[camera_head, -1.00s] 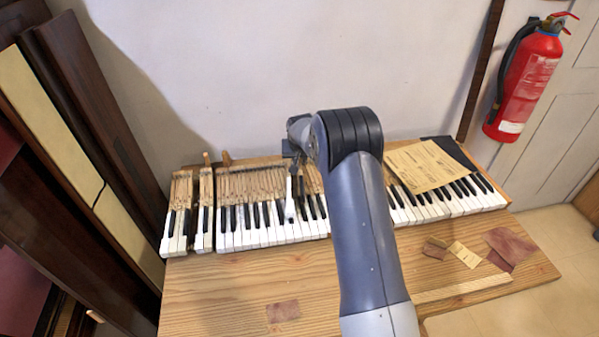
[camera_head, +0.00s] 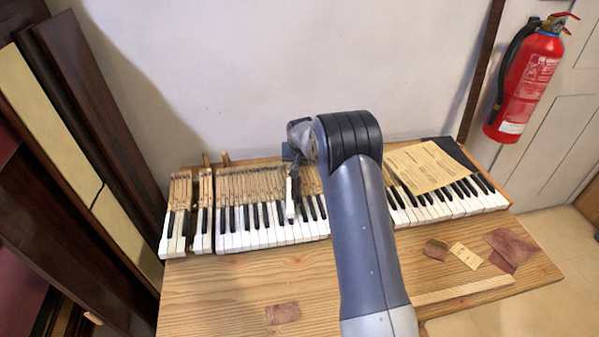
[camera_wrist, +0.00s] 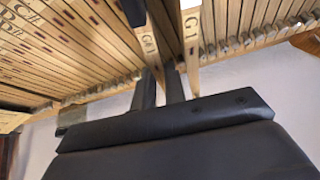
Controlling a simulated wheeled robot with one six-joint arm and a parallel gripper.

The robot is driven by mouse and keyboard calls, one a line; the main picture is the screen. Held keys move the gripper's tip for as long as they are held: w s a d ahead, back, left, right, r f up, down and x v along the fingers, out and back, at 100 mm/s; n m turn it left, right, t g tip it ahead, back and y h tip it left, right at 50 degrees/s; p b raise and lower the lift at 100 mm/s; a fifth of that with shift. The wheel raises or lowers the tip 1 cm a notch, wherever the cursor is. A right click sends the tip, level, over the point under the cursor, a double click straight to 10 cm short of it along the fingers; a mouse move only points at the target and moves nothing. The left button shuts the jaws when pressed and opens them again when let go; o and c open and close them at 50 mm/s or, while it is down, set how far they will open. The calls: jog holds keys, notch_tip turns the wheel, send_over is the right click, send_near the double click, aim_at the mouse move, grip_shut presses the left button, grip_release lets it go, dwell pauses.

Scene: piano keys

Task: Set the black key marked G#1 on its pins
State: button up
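The key marked G#1 (camera_wrist: 149,44) shows in the wrist view as a pale wooden stick, with its black top (camera_wrist: 133,12) at the upper edge. My gripper (camera_wrist: 160,85) has its two dark fingers on either side of the stick's end and appears shut on it. The key lies in line with the row of keys. Its pins are hidden. In the head view my gripper (camera_head: 292,156) is over the back of the keyboard, and my arm hides part of it.
The key marked G1 (camera_wrist: 190,30) is just right of G#1, and its end sticks out past its neighbours. In the head view a white key (camera_head: 290,206) stands above the keyboard. A paper sheet (camera_head: 420,166) covers keys at the right. The front bench (camera_head: 225,290) is mostly clear.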

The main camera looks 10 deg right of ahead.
grip_shut()
jog(key=shift+r, duration=0.1)
jog(key=shift+r+p, duration=1.9)
jog(key=shift+r, duration=2.3)
